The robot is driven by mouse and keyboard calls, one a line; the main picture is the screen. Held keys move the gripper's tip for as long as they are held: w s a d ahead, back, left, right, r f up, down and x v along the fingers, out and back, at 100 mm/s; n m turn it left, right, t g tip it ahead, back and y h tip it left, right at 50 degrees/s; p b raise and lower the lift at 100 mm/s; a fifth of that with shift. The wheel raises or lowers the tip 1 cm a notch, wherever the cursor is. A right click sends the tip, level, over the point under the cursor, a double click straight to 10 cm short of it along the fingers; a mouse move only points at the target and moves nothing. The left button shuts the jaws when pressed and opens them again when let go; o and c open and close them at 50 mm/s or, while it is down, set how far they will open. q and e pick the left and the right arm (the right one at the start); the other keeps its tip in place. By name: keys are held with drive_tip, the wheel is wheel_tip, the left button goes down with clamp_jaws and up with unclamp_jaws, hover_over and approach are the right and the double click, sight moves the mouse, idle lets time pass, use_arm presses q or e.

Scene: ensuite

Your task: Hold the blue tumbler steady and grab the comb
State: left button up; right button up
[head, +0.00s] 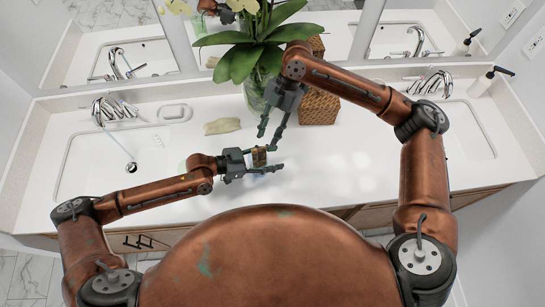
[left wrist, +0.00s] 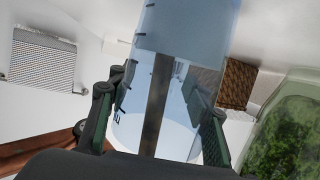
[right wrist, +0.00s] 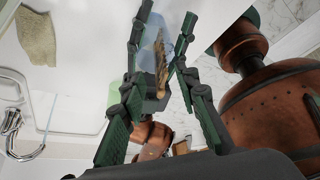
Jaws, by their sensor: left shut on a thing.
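The blue tumbler (left wrist: 190,45) is clear, pale blue plastic and fills the middle of the left wrist view. My left gripper (left wrist: 165,105) has a finger on each side of it and is shut on it. In the head view this gripper (head: 272,160) is low over the counter, and the tumbler is mostly hidden. The brown comb (left wrist: 157,105) stands inside the tumbler, seen through its wall. The comb also shows in the head view (head: 259,157) and right wrist view (right wrist: 161,60). My right gripper (head: 271,138) is open just above the tumbler; its fingers (right wrist: 168,15) lie on either side of the comb, apart from it.
A glass vase with a leafy plant (head: 242,60) and a wicker box (head: 318,106) stand behind the grippers. A tan cloth-like item (head: 222,126) and a soap dish (head: 175,113) lie to the left. Sinks flank both sides. The counter right of the tumbler is clear.

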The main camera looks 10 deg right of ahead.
use_arm(q)
drive_tip(key=c, duration=1)
clamp_jaws()
